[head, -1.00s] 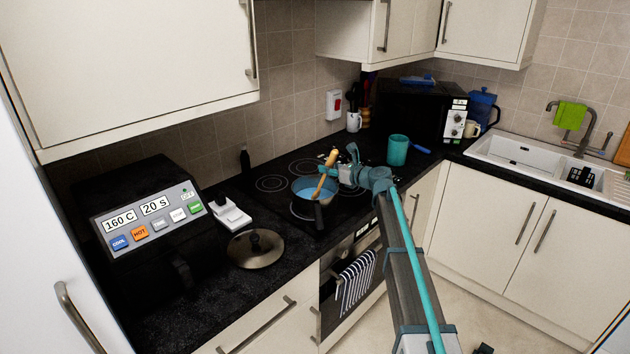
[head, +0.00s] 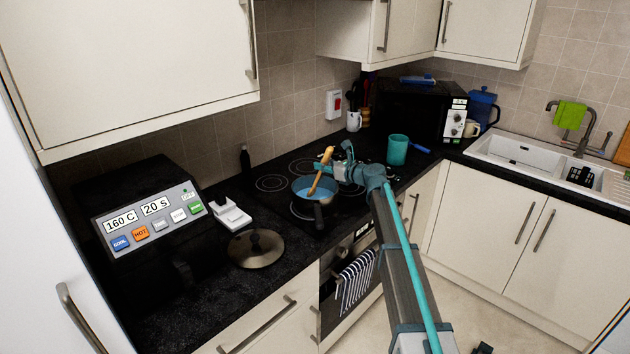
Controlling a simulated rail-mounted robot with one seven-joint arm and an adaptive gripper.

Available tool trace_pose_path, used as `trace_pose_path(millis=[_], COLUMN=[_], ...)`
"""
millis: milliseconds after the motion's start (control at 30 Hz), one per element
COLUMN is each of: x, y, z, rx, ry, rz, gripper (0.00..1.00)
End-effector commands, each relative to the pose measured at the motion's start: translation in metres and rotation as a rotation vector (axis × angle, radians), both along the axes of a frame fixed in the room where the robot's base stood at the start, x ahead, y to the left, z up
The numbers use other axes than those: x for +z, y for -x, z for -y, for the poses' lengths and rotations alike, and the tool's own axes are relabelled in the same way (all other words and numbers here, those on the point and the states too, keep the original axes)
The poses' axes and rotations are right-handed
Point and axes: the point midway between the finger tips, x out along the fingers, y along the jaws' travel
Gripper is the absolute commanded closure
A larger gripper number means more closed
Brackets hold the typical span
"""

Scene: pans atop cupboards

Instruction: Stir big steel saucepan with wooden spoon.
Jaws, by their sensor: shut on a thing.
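The saucepan (head: 302,192) sits on the black hob, its dark handle pointing toward the front. Blue contents show inside it. The wooden spoon (head: 321,170) leans in the pan, its lower end in the blue contents and its upper end tilted up to the right. My gripper (head: 333,169) is at the right of the pan, shut on the spoon's upper part. The fingertips are small and partly hidden in this view.
A lid (head: 257,247) lies on the counter left of the hob. A teal mug (head: 397,150) stands right of the hob, before the black microwave (head: 415,112). A control box (head: 150,215) stands at left. A striped towel (head: 356,280) hangs on the oven.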

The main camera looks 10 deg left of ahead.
Motion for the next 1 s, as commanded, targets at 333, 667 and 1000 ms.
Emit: trace_pose_path(millis=[333,667,1000], x=[0.026,0.048,0.070], y=[0.006,0.012,0.017], z=[0.008,0.016,0.023], rx=[0.000,0.000,-0.001], ry=[0.000,-0.001,0.000], rz=[0.000,0.001,0.000], gripper=[1.00,1.00,1.00])
